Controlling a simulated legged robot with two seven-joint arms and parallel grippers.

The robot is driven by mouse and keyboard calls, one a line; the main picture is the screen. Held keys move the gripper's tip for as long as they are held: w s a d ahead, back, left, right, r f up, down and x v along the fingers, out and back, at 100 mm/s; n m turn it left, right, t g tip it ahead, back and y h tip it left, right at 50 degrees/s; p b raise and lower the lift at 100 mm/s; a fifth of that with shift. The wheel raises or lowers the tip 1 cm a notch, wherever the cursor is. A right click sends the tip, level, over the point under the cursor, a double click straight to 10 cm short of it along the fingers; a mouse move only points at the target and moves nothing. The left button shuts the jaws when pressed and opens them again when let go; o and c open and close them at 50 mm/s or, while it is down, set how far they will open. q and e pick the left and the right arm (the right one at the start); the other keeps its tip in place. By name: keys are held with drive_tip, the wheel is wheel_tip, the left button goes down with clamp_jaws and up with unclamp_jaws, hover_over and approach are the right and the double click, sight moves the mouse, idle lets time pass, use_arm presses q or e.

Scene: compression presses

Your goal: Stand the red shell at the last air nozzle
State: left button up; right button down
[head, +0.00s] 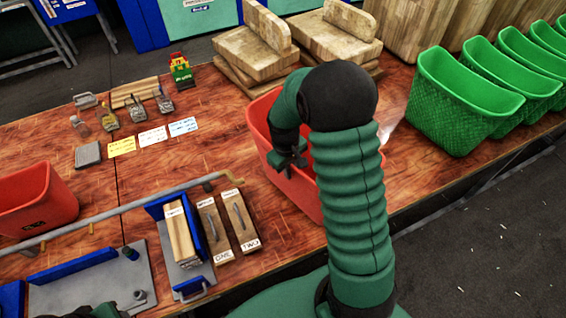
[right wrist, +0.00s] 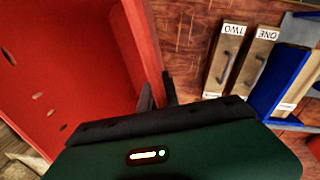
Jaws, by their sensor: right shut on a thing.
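The red shell (head: 297,192) is a large open bin on the wooden table, partly hidden behind my right arm. My right gripper (head: 290,166) is at its near rim, shut on the wall. In the right wrist view the red shell (right wrist: 80,60) fills the left side, with its edge between the dark fingers of the gripper (right wrist: 157,97). A grey air pipe (head: 140,203) runs across the table; its brass right end (head: 232,177), which looks like a nozzle, is left of the shell. Only a dark green piece shows at the bottom left; no left fingers show.
Another red bin (head: 36,200) stands at the far left. Blocks marked ONE (head: 215,230) and TWO (head: 240,222) lie near the pipe's end, beside a blue-framed press (head: 205,262). Stacked wooden boards (head: 255,55) are behind the shell; green bins (head: 455,110) stand right.

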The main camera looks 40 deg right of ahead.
drive_tip(key=w+d+f+p, duration=0.2)
drive_tip(key=w+f+p, duration=0.1)
drive_tip(key=w+f, duration=0.1)
drive_tip(key=shift+w, duration=0.35)
drive_tip(key=c, duration=1.6)
unclamp_jaws()
drive_tip(key=shift+s+a, duration=0.1)
drive_tip(key=shift+a, duration=0.1)
drive_tip(key=shift+r, duration=0.1)
